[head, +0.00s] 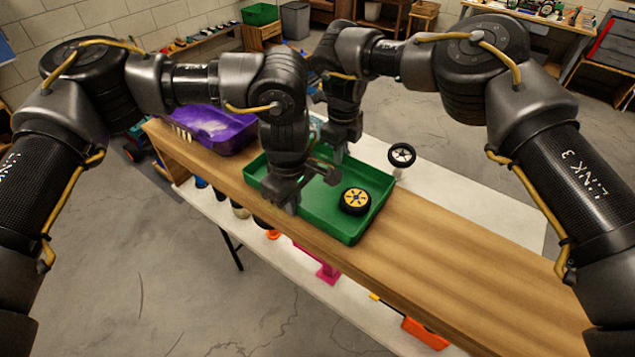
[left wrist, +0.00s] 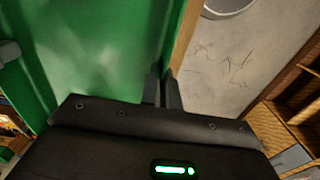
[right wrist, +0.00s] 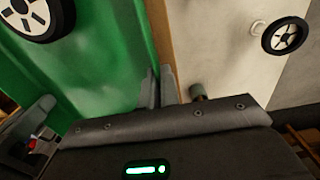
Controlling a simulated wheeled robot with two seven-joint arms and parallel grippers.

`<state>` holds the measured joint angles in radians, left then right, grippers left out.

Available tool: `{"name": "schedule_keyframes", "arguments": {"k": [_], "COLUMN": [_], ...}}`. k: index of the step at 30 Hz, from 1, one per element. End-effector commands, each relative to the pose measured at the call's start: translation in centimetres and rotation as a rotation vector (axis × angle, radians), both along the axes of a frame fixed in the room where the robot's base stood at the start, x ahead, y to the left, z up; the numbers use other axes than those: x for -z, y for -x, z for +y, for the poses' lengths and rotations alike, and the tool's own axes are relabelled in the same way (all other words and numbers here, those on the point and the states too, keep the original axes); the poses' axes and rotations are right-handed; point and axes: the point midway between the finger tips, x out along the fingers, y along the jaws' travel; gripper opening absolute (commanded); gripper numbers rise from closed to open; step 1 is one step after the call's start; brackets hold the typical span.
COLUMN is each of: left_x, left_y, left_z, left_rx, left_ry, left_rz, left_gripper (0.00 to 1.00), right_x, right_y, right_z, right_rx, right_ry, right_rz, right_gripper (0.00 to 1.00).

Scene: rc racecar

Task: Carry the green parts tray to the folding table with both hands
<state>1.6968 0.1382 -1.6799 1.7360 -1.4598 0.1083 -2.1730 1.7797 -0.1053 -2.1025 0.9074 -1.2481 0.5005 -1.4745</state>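The green parts tray (head: 335,222) sits on a wooden plank surface, with a black wheel with a yellow hub (head: 354,201) in it. My left gripper (head: 291,203) is at the tray's near side wall; in the left wrist view its fingers (left wrist: 163,88) are close together around the wall. My right gripper (head: 338,153) is at the opposite wall; in the right wrist view its fingers (right wrist: 159,86) also pinch the rim. The tray looks level. My arms hide part of the tray's far left. I cannot tell which surface is the folding table.
A white tabletop (head: 465,204) shows lower down on both sides of the plank. A loose black wheel (head: 402,154) is beyond the tray. An orange part (head: 425,333) lies near the front. The plank right of the tray is clear.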

Motion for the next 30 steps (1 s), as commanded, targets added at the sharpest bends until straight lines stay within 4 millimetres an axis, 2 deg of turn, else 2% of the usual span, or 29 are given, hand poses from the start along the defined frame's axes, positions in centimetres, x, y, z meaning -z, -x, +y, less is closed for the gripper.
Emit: {"name": "schedule_keyframes", "arguments": {"k": [8,22,30], "left_x": [-0.3,-4.7,-5.0], "left_y": [0.0,0.0,0.0], "left_z": [0.0,0.0,0.0], "left_rx": [0.0,0.0,0.0], "left_ry": [0.001,0.0,0.0], "left_rz": [-0.001,0.0,0.0], "left_gripper": [0.0,0.0,0.0], "right_x": [-0.3,-4.7,-5.1], "right_y": [0.0,0.0,0.0], "right_z": [0.0,0.0,0.0], "right_rx": [0.0,0.0,0.0], "right_ry": [0.0,-0.001,-0.001], "right_rz": [-0.001,-0.001,-0.001], "right_gripper": [0.0,0.0,0.0]}}
